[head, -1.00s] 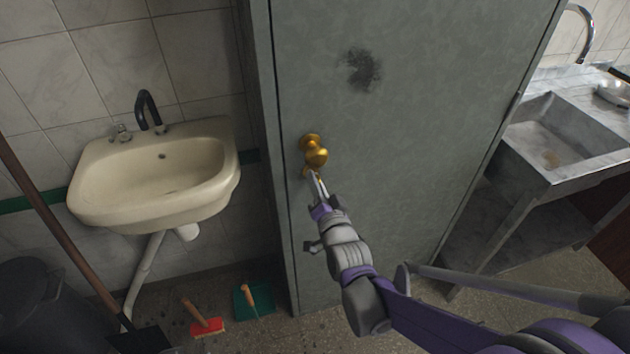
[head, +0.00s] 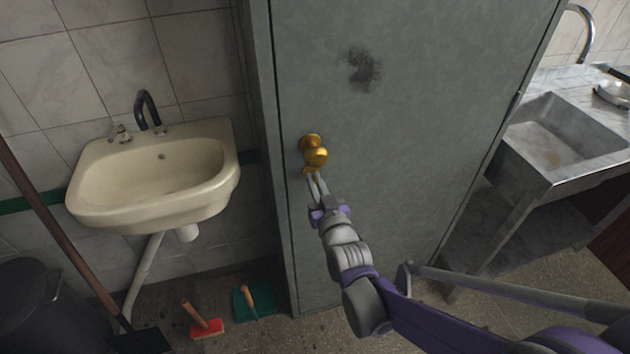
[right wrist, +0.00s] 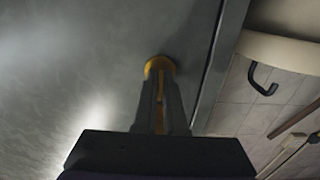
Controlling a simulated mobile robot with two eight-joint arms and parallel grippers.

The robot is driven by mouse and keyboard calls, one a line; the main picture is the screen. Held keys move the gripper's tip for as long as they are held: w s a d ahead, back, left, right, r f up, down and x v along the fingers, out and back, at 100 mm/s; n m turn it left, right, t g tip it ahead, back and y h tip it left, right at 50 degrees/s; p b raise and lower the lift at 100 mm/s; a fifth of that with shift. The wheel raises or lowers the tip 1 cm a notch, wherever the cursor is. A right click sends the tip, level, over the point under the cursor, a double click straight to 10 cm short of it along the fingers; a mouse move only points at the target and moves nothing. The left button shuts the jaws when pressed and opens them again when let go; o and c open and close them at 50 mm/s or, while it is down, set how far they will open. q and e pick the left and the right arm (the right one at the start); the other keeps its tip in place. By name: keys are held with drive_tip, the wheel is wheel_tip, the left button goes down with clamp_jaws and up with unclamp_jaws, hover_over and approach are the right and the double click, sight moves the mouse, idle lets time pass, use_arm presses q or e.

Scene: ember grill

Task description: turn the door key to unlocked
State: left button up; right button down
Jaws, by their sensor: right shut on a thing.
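The grey-green door (head: 400,130) fills the middle of the head view and looks closed. A round brass knob (head: 315,153) sticks out near its left edge. Just below the knob is the brass door key (head: 309,171), mostly hidden by my fingers. My right gripper (head: 315,180) reaches up to it from below right and is shut on the key. In the right wrist view, the key (right wrist: 159,108) shows as a brass strip between the two fingers, with a round brass plate (right wrist: 159,65) beyond their tips. My left gripper is not in view.
A cream washbasin (head: 155,180) hangs on the tiled wall to the left. A red brush (head: 205,326), a green dustpan (head: 258,300) and a long-handled shovel (head: 60,235) are below it. A metal sink (head: 560,140) stands at the right.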

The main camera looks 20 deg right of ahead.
drive_tip(key=shift+n, duration=0.3)
drive_tip(key=c, duration=1)
unclamp_jaws()
drive_tip(key=s, duration=1)
drive_tip(key=shift+s+d+p, duration=0.15)
drive_tip(key=shift+s+p, duration=0.15)
drive_tip(key=shift+s, duration=0.1)
